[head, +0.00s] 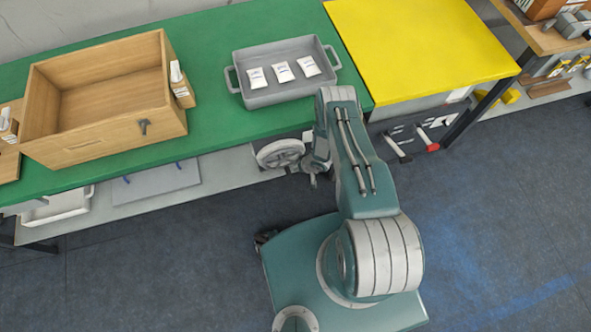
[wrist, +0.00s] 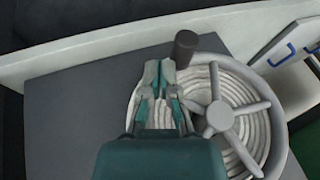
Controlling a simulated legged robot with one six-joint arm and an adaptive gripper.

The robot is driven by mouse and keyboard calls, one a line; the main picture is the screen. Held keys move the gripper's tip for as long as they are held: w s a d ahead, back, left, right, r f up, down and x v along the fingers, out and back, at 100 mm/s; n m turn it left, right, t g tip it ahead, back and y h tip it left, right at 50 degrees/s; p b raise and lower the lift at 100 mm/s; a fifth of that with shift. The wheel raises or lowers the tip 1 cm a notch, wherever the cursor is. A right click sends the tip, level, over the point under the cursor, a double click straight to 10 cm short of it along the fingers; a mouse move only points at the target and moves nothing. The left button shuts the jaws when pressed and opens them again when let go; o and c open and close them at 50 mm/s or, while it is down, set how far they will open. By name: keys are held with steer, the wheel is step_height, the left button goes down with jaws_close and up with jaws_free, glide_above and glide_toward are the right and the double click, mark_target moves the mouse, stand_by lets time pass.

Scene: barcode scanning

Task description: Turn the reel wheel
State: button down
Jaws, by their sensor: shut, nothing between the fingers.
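The reel wheel (head: 279,153) is a pale grey spoked wheel below the front edge of the green table. In the wrist view the reel wheel (wrist: 220,117) shows a round hub, several spokes and coiled pale line behind them. A dark crank handle (wrist: 185,49) sticks up from its rim. My gripper (wrist: 160,68) is shut and empty, over the wheel's edge and just left of the handle. Whether a finger touches the handle I cannot tell. In the head view my gripper (head: 311,176) is small, beside the wheel's right side, and partly hidden by my arm.
The green table (head: 210,60) carries a wooden crate (head: 100,142) and a grey tray (head: 290,95) with white packets (head: 283,72). A yellow-topped table (head: 420,45) adjoins on the right, with red-handled levers (head: 427,138) below. A lower shelf (head: 225,175) runs underneath. The floor is open on the right.

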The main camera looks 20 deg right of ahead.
mark_target(290, 173)
steer(key=shift+a+f, duration=0.3)
steer(key=shift+a, duration=0.45)
steer(key=shift+d, duration=0.15)
steer(key=shift+a+f, duration=0.35)
steer(key=shift+a, duration=0.4)
